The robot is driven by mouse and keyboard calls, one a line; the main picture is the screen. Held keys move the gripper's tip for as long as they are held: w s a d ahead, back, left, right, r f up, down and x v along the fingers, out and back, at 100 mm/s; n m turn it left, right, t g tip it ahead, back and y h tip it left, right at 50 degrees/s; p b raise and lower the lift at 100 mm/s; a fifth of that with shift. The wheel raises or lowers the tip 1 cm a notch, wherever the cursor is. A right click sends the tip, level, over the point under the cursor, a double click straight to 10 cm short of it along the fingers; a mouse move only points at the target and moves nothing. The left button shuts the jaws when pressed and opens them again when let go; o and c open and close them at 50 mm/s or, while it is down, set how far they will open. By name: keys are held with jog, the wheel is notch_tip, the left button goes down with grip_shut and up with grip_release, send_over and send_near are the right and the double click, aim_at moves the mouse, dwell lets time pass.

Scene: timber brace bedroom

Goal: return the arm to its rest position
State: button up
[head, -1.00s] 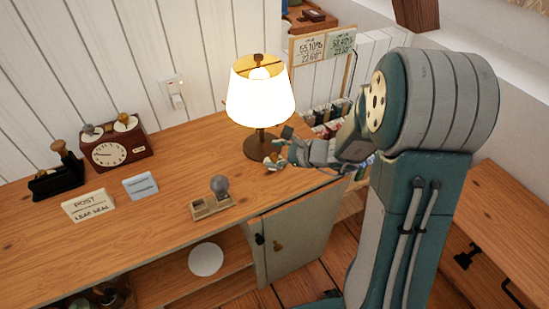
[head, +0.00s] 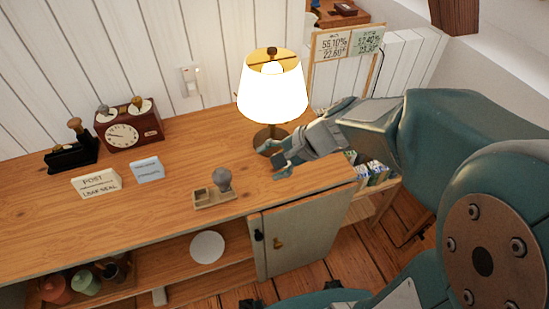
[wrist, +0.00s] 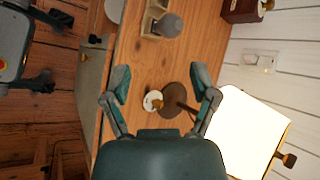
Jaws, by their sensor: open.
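My gripper (head: 274,162) is over the right part of the wooden desk (head: 150,208), in front of the lit lamp (head: 272,90). My arm reaches in from the right of the head view. In the wrist view my gripper (wrist: 160,84) has its two fingers spread, with nothing held between them. The lamp's dark base (wrist: 178,98) shows beyond the fingers, with a small white disc (wrist: 153,100) beside it. The lamp shade (wrist: 245,128) is close to the right finger in that picture; I cannot tell the gap.
A small wooden tray with a grey knob (head: 214,194), two cards, and a red clock box (head: 130,128) stand on the desk. A cabinet door (head: 308,235) hangs below the desk's front edge. A price sign (head: 345,45) stands behind right. Wooden floor lies in front.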

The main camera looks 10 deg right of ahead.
jog(key=shift+s+d+r, duration=0.1)
jog(key=shift+s, duration=0.15)
jog(key=shift+a, duration=0.25)
jog(key=s+d+r+n+t+h, duration=0.1)
jog(key=s+d+r+n+h, duration=0.2)
jog(key=s+n+h, duration=0.1)
jog(key=s+d+r+n+t+h, duration=0.1)
jog(key=s+d+r+n+h, duration=0.2)
jog(key=s+n, duration=0.3)
jog(key=shift+s+d+r+n+h, duration=0.3)
jog(key=shift+s+d+r+h, duration=0.05)
jog(key=shift+s+d+h, duration=0.35)
dwell(2.3)
